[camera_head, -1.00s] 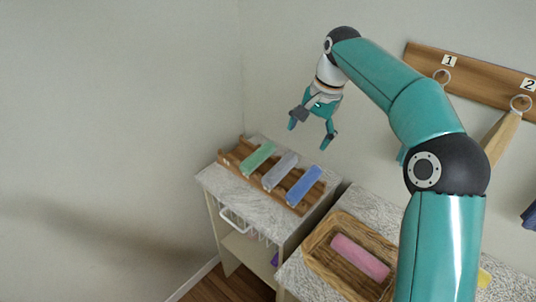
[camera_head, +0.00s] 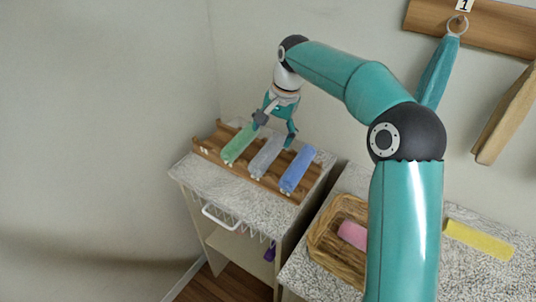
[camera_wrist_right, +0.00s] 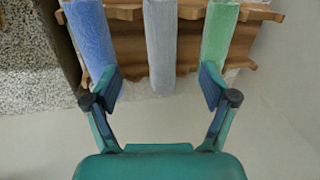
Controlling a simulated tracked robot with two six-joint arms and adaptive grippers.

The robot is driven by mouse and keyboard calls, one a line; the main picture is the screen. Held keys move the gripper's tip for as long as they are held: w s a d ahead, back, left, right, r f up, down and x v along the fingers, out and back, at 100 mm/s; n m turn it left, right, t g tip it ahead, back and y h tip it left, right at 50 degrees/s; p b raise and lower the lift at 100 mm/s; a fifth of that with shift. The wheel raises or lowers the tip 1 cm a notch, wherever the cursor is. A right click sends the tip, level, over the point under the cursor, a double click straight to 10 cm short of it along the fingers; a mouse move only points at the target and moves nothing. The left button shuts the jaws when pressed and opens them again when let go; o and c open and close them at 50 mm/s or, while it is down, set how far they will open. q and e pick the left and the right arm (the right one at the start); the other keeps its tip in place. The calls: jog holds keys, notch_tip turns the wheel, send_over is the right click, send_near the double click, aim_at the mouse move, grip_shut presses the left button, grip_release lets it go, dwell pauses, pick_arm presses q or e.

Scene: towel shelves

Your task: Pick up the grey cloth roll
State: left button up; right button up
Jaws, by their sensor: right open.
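The grey cloth roll (camera_head: 267,156) lies in the wooden rack (camera_head: 210,146) between a green roll (camera_head: 240,143) and a blue roll (camera_head: 298,169). My right gripper (camera_head: 274,135) is open and empty above the back part of the rack, close to the grey roll's far end. In the right wrist view, the grey roll (camera_wrist_right: 161,45) runs down the middle between the open fingers (camera_wrist_right: 163,88). One fingertip is in front of the blue roll (camera_wrist_right: 92,38), and the other is in front of the green roll (camera_wrist_right: 219,35). I cannot tell whether they touch. My left gripper is not in view.
The rack stands on a stone-topped cabinet (camera_head: 192,172) with a white wire basket (camera_head: 230,220). To the right are a wicker basket (camera_head: 323,240) with a pink roll (camera_head: 352,235) and a yellow roll (camera_head: 478,240). A wall hook board (camera_head: 490,30) holds hanging items.

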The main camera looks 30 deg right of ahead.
aim_at(264, 153)
jog(key=x, duration=0.4)
jog(key=shift+w+f, duration=0.2)
jog(key=shift+f, duration=0.15)
jog(key=shift+a+p+x, duration=0.15)
jog(key=shift+p+x, duration=0.05)
jog(key=shift+x, duration=1.3)
jog(key=shift+a+p+x, duration=0.15)
jog(key=shift+x, duration=1.3)
jog(key=c, duration=1.3)
